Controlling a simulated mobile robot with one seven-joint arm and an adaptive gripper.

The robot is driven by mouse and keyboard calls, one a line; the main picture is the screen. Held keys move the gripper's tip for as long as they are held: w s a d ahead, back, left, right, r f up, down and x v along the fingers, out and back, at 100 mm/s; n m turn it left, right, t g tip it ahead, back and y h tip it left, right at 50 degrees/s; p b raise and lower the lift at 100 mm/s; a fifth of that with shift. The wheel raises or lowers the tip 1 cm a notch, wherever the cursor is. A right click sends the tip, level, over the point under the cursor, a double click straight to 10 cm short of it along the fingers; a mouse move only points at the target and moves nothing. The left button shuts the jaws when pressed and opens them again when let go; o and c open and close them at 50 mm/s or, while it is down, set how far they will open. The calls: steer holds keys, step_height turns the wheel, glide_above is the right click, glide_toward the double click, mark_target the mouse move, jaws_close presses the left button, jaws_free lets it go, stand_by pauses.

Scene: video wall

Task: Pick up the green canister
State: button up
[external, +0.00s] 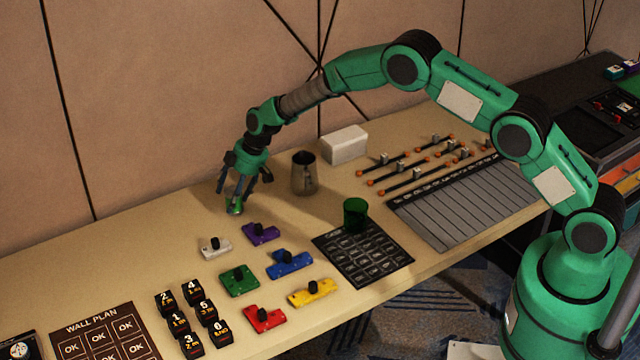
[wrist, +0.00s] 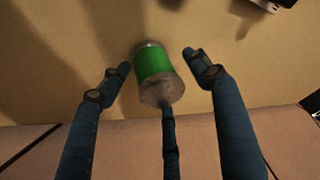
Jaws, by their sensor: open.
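The green canister (wrist: 154,63) has a green middle and greyish metal-like ends. In the wrist view it lies between the spread fingers of my gripper (wrist: 158,66), with a gap on the left and right. A third finger reaches up to its near end; I cannot tell if it touches. In the external view my gripper (external: 238,198) points down, low over the back of the table, left of the metal mug. The canister (external: 236,208) shows there as a small green patch, mostly hidden by the fingers. My gripper is open.
A metal mug (external: 304,173) and a white box (external: 345,145) stand right of my gripper. Coloured puzzle-like pieces with black knobs, such as the purple piece (external: 261,233), lie in front. A dark green cup (external: 355,214) stands on a black grid card (external: 385,262). The wall is close behind.

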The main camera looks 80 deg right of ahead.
mark_target(230, 190)
steer(key=c, duration=1.2)
steer(key=shift+r, duration=0.15)
steer(key=shift+r, duration=0.55)
step_height(230, 190, up, 2)
steer(key=shift+r+p, duration=0.15)
steer(key=shift+p, duration=0.35)
steer(key=s+a, duration=0.1)
steer(key=s, duration=0.4)
steer(key=s+a+r, duration=0.1)
steer(key=s, duration=0.4)
steer(key=s+a+p, duration=0.1)
steer(key=s+a, duration=0.1)
steer(key=s, duration=0.3)
steer(key=shift+s+a+r, duration=0.1)
steer(key=shift+s+r, duration=0.05)
steer(key=shift+s, duration=0.05)
